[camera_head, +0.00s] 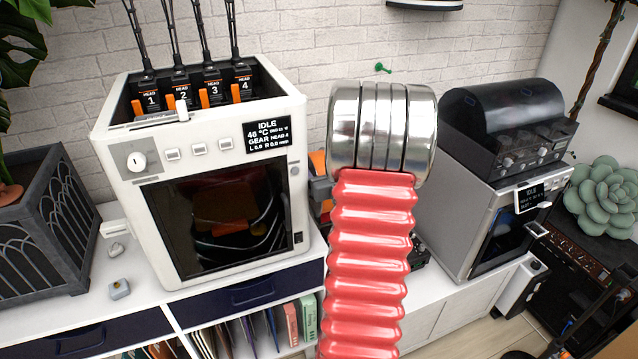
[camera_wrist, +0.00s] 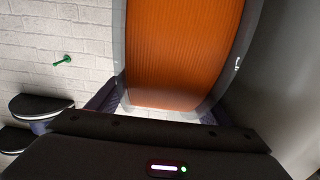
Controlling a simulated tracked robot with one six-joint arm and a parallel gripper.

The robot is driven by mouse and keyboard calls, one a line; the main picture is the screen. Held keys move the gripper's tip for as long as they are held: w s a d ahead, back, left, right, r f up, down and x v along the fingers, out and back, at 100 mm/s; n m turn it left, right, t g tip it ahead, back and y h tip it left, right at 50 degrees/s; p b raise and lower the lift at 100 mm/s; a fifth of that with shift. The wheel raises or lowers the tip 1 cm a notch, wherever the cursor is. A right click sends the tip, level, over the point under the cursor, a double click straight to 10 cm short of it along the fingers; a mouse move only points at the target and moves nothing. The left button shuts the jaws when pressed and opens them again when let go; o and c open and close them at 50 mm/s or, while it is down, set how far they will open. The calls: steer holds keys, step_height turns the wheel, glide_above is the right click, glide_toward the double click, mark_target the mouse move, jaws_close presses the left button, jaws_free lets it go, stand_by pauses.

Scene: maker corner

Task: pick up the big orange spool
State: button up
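The big orange spool (camera_wrist: 185,55) fills the upper middle of the wrist view, with orange windings between grey see-through flanges. I see a bright gap between the spool's lower edge and the gripper's body. I cannot tell whether the fingers touch the flanges. In the head view my silver wrist and red ribbed arm hide the gripper.
The white machine (camera_head: 130,215) with several orange-marked heads stands close left of my arm. A grey machine (camera_head: 470,215) with a dark domed box (camera_head: 505,115) on top stands right. A small green thing (camera_head: 382,68) is on the brick wall. The white cabinet top (camera_head: 150,302) is partly clear at left.

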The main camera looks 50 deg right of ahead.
steer(key=c, duration=1.2)
steer(key=shift+r, duration=0.15)
steer(key=shift+c, duration=0.5)
steer(key=shift+r, duration=0.1)
steer(key=shift+r, duration=0.65)
steer(key=s+d, duration=0.4)
steer(key=d, duration=0.3)
steer(key=s+d, duration=0.5)
steer(key=d, duration=0.3)
steer(key=shift+d, duration=0.3)
